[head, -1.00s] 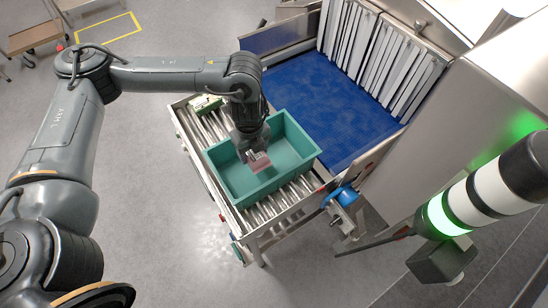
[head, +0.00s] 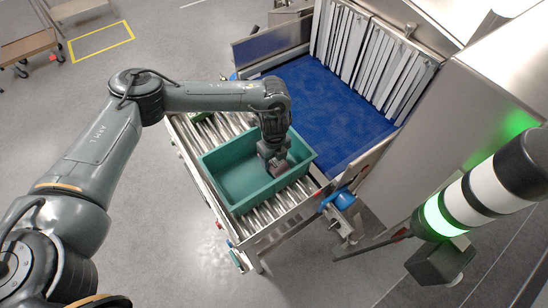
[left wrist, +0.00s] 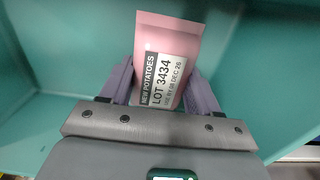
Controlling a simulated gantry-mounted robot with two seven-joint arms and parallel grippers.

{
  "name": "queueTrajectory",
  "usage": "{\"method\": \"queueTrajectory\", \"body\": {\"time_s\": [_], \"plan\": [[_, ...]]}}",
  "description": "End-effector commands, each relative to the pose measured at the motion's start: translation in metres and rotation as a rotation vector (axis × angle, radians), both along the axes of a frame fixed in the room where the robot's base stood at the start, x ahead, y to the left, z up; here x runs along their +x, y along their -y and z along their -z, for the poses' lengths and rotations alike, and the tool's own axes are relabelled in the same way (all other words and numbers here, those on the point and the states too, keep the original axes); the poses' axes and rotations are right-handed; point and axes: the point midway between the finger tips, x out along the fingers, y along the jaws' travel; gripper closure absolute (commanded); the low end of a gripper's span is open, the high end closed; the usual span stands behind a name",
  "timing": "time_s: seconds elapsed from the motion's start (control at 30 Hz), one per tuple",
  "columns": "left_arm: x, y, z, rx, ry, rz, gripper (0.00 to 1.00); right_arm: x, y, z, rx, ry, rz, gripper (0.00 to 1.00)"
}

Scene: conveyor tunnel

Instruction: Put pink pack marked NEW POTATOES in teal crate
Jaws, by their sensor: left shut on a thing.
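The teal crate (head: 235,182) stands on the roller conveyor and looks empty where its floor shows. My left gripper (head: 276,166) points down inside the crate's outline, near its right wall. In the left wrist view, my left gripper (left wrist: 160,88) is shut on the pink pack (left wrist: 168,38), whose white label reads NEW POTATOES. Teal crate walls (left wrist: 60,60) surround the pack there. In the head view the pack is hidden by the gripper, and I cannot tell whether it touches the crate floor. My right gripper is not in view.
Bare rollers (head: 285,200) lie in front of the crate. A green item (head: 198,117) sits on the rollers behind it. The blue belt (head: 335,115) and strip curtain (head: 345,45) are to the right. A green-lit signal tower (head: 480,195) stands at the right front.

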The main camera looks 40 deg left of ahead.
Motion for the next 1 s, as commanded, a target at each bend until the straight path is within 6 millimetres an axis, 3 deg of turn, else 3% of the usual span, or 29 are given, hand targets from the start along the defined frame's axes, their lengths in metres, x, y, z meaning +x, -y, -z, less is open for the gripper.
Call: {"method": "queueTrajectory", "body": {"time_s": [0.43, 0.47, 0.6, 1.0], "plan": [[0.0002, 0.0003, 0.0063, 0.000, 0.001, 0.000, 0.84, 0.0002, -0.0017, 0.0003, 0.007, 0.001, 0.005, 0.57], [0.0001, 0.0001, 0.0069, 0.000, 0.001, 0.000, 0.37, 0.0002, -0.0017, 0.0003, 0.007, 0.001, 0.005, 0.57], [0.0002, 0.0001, 0.0062, 0.000, 0.001, 0.000, 0.16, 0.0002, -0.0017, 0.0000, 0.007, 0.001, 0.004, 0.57], [0.0004, 0.0002, 0.0013, -0.001, 0.002, 0.001, 0.13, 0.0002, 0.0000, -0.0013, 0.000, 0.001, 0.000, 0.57]]}}
